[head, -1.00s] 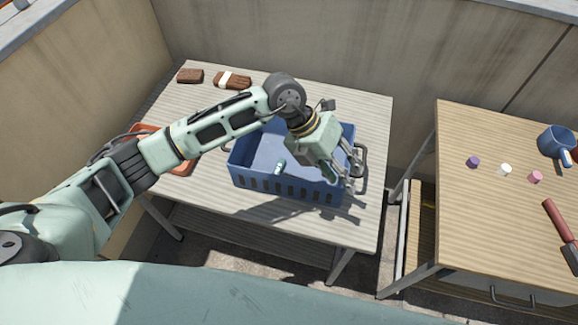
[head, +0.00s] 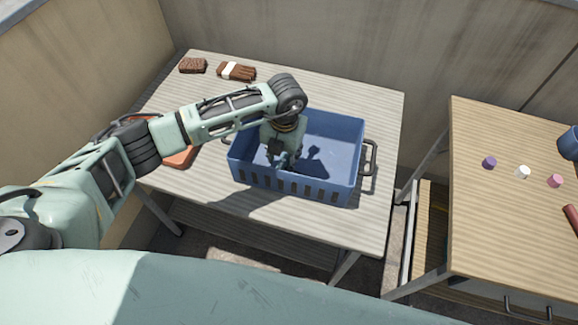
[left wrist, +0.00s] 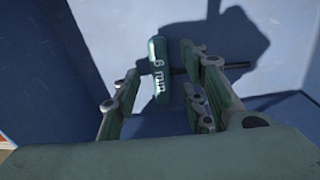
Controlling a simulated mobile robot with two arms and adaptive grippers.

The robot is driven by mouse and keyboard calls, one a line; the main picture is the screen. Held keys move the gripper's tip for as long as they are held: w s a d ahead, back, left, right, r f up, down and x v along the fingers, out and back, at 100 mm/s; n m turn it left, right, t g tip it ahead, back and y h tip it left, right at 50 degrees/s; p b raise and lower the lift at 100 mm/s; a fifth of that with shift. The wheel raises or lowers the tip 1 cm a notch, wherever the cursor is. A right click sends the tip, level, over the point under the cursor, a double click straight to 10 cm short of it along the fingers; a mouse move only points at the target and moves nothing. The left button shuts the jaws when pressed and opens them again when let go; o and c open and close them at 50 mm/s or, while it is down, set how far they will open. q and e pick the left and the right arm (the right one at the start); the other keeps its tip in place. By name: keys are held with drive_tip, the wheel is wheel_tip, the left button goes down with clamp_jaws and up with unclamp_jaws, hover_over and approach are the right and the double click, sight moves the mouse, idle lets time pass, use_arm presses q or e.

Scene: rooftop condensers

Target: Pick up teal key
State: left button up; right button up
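The teal key (left wrist: 158,72) lies on the floor of the blue crate (head: 340,180). In the left wrist view it has a teal handle marked "6 mm" and a dark shaft pointing right. My left gripper (head: 284,163) points down into the crate. In the left wrist view the left gripper (left wrist: 161,80) is open, with its fingers on either side of the key's handle; I cannot tell whether they touch it. In the head view the gripper and its shadow hide the key. My right gripper is not in view.
The crate's walls surround the gripper, and a dark handle (head: 370,158) sticks out at its right end. Brown items (head: 237,71) lie at the table's back left. An orange-red tray (head: 180,158) is left of the crate. A second table (head: 500,220) holds small coloured pieces.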

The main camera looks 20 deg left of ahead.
use_arm(q)
drive_tip(key=shift+f, duration=0.6)
clamp_jaws()
